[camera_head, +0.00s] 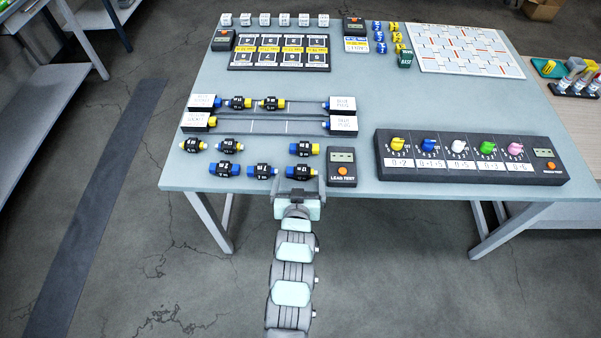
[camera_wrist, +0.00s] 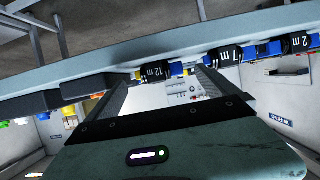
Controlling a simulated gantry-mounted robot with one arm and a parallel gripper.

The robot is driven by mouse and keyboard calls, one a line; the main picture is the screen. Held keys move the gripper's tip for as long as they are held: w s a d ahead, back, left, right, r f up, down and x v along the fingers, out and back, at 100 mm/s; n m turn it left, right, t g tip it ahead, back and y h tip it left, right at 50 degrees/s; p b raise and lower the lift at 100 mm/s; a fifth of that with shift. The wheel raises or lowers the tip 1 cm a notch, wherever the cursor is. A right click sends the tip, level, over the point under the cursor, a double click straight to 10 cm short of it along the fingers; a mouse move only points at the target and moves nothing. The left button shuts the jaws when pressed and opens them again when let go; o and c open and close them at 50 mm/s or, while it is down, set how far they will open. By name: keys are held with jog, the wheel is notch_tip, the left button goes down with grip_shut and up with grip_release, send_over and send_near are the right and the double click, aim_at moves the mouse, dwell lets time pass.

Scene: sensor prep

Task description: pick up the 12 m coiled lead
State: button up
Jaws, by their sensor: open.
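The 12 m coiled lead (camera_head: 301,171) is a short black coil with a white label and coloured end plugs. It lies near the table's front edge, left of the lead test box. It also shows in the wrist view, label upside down (camera_wrist: 158,72). My gripper (camera_head: 298,182) is open and empty at the front edge, its fingers apart on either side of this lead. In the wrist view my fingertips (camera_wrist: 172,78) reach toward it with the lead in line with the gap. I cannot tell whether they touch it.
The 7 m lead (camera_head: 262,171) and the 2 m lead (camera_head: 225,170) lie to the left in the same row. Another lead (camera_head: 305,149) lies just behind. The lead test box (camera_head: 341,167) stands close on the right, and a knob panel (camera_head: 470,157) beyond it.

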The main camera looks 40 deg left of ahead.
aim_at(300, 172)
jog(key=x, duration=0.2)
jog(key=shift+w+a+f, duration=0.15)
jog(key=shift+w+a, duration=0.05)
jog(key=shift+w, duration=0.05)
jog(key=shift+d, duration=0.1)
jog(key=c, duration=1.5)
